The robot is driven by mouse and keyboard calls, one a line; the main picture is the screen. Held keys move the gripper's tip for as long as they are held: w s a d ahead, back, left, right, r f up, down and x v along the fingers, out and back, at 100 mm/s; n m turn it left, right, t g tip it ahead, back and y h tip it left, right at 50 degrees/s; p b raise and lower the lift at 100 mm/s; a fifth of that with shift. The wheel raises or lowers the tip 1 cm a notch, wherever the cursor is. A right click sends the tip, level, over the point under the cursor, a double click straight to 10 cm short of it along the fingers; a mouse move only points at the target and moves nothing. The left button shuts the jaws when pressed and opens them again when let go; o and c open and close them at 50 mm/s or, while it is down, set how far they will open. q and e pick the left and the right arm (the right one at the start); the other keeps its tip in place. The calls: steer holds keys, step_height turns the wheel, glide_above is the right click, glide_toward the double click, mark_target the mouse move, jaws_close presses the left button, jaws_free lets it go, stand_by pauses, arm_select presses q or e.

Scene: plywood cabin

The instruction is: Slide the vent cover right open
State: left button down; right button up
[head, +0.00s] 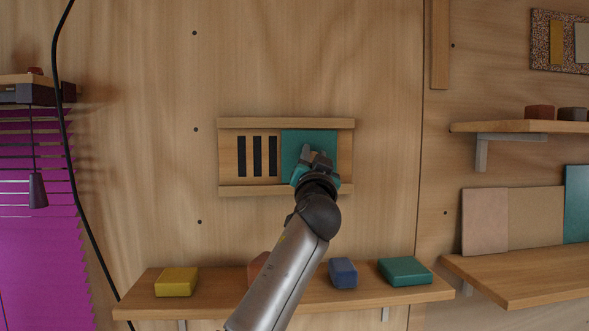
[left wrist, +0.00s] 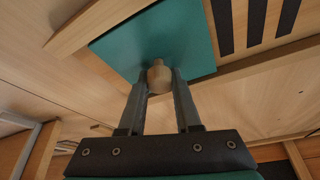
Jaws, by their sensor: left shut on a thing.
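The vent cover (head: 293,146) is a flat teal panel seated between two horizontal wooden rails on the plywood wall. It is toward the right of the rail frame. Three black vent slots (head: 258,156) are uncovered to its left. In the left wrist view the cover (left wrist: 185,32) carries a round wooden knob (left wrist: 159,80). My left gripper (head: 317,158) reaches up from below and hides the knob in the head view. In the left wrist view its fingers (left wrist: 160,88) are shut on the knob, one on each side. My right gripper is in neither view.
The top rail (head: 286,123) and bottom rail (head: 245,190) bound the cover, with a bare wood strip at its right. Below, a shelf (head: 135,312) holds several coloured blocks. A black cable (head: 75,190) hangs at the left. Shelves (head: 520,127) stand at the right.

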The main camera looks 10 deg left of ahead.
arm_select(q)
steer(key=shift+w+d+r, duration=0.1)
steer(key=shift+d, duration=0.65)
steer(key=shift+a, duration=0.1)
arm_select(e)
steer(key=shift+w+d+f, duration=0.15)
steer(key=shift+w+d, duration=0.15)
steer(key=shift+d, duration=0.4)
arm_select(q)
steer(key=c, duration=1.1)
jaws_free()
steer(key=o, duration=0.5)
steer(key=shift+w, duration=0.1)
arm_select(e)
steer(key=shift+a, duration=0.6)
arm_select(q)
steer(key=b+v, duration=0.4)
steer(key=v, duration=1.1)
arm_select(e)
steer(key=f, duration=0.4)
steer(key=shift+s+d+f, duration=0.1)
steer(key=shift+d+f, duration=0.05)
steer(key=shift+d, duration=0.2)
